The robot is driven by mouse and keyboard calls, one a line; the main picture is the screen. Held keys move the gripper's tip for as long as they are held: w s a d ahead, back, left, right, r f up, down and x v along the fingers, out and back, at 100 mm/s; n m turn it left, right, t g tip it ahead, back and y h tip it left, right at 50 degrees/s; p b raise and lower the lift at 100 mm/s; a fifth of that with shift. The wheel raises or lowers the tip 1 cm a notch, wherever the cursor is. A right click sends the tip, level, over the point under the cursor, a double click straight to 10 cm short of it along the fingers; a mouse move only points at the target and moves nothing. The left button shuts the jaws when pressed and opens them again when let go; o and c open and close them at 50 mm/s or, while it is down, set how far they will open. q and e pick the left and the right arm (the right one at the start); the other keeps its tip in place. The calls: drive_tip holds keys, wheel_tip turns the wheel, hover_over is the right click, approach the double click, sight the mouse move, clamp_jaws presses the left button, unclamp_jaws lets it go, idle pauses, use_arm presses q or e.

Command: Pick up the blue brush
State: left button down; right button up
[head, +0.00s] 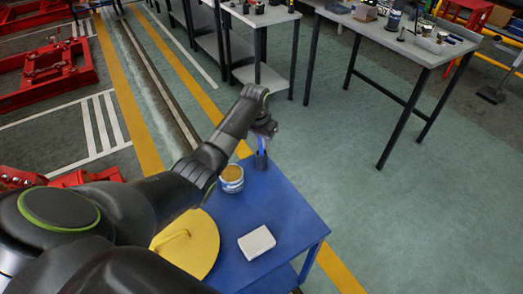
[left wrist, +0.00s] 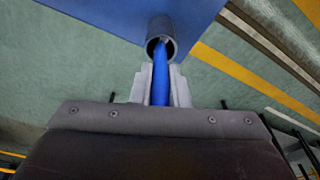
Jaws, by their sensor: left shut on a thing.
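The blue brush (head: 261,145) stands roughly upright near the far corner of the blue table (head: 305,215). In the left wrist view its blue handle (left wrist: 160,78) runs between my finger pads into the mouth of a dark round cup (left wrist: 161,32). The cup also shows in the head view (head: 261,161). My left gripper (head: 263,133) is above the cup, shut on the handle; its fingers also show in the left wrist view (left wrist: 160,92). The brush's lower end is hidden inside the cup. My right gripper is not in view.
A tin with a yellowish top (head: 231,179) stands left of the cup. A white block (head: 257,243) and a yellow round lid (head: 188,246) lie nearer on the table. Grey workbenches (head: 400,45) stand behind, with open green floor between.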

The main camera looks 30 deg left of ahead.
use_arm(q)
wheel_tip(320, 180, up, 10)
drive_tip(key=shift+r+b, duration=0.1)
drive_tip(key=shift+b, duration=0.2)
idle(0.3)
idle(0.4)
